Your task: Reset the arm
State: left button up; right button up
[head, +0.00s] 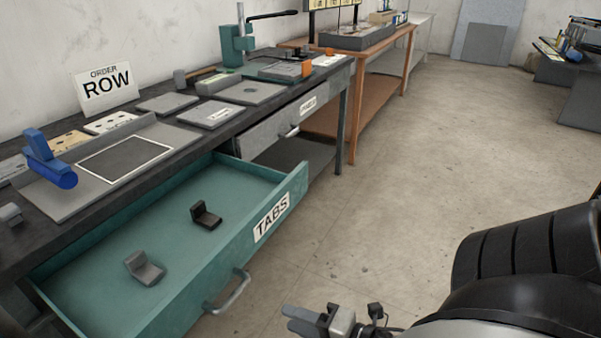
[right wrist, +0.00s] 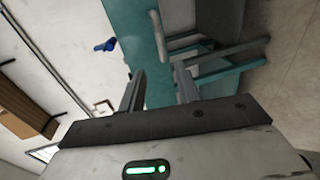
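My right arm comes in at the lower right of the head view. Its gripper (head: 292,319) hangs over the floor, to the right of the open drawer and apart from its handle (head: 228,292). In the right wrist view the two fingers (right wrist: 159,88) stand apart with nothing between them. The handle shows beyond the fingertips (right wrist: 180,41). My left gripper is not in view.
The teal TABS drawer (head: 190,285) stands open with a grey tab (head: 144,268) and a black tab (head: 206,216) inside. A grey drawer (head: 275,138) is partly open. The dark workbench (head: 185,133) holds plates and a blue tool (head: 50,160). Floor (head: 390,180) is clear.

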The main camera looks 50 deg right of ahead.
jog(key=shift+s, duration=0.1)
dwell(0.5)
jog(key=a+f+m+g, duration=0.2)
jog(key=a+m, duration=0.4)
jog(key=m, duration=0.3)
jog(key=w+a+f+m+g, duration=0.1)
jog(key=a+f+m+g, duration=0.1)
jog(key=a+m, duration=0.5)
jog(key=m, duration=0.2)
jog(key=shift+w+m+g, duration=0.3)
jog(key=shift+g, duration=0.1)
